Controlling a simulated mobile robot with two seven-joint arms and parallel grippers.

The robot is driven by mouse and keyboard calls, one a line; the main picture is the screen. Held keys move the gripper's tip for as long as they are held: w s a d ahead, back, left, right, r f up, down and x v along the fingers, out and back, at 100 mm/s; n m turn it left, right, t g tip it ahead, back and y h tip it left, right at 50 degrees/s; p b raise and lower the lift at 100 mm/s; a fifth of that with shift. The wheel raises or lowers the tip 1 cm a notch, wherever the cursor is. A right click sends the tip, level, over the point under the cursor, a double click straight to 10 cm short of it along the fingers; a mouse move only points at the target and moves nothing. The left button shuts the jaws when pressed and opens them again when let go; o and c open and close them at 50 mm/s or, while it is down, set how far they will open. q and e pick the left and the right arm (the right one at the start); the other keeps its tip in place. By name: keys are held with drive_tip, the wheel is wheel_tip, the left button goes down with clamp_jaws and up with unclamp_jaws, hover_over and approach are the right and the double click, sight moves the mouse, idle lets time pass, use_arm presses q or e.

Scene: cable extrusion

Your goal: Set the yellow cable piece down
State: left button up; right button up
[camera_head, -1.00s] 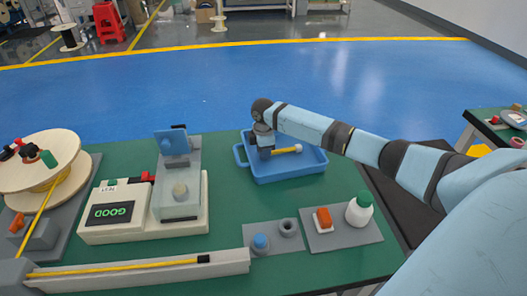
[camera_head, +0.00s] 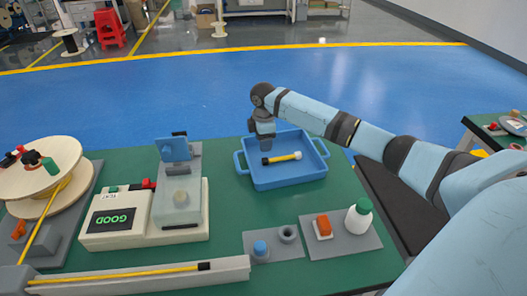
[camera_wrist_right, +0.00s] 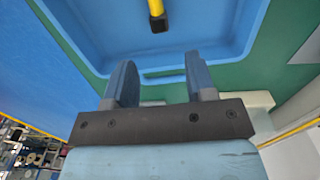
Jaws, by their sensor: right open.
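The yellow cable piece (camera_head: 281,158) lies on the floor of the blue tray (camera_head: 290,182), with a black end at left and a pale end at right. In the right wrist view its black end (camera_wrist_right: 159,24) shows at the top, apart from the fingers. My right gripper (camera_head: 265,140) is over the tray's back left part, just behind the cable piece. In the right wrist view my right gripper (camera_wrist_right: 156,82) has its two fingers spread with nothing between them. My left gripper is not in view.
A tester with a GOOD display (camera_head: 113,221) stands left of the tray. A cable spool (camera_head: 40,165) is at far left, and a grey channel (camera_head: 135,280) holds another yellow cable in front. A white bottle with a green cap (camera_head: 359,216) stands at right.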

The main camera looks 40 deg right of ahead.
wheel_tip(320, 180, up, 4)
drive_tip(key=shift+r, duration=0.1)
idle(0.6)
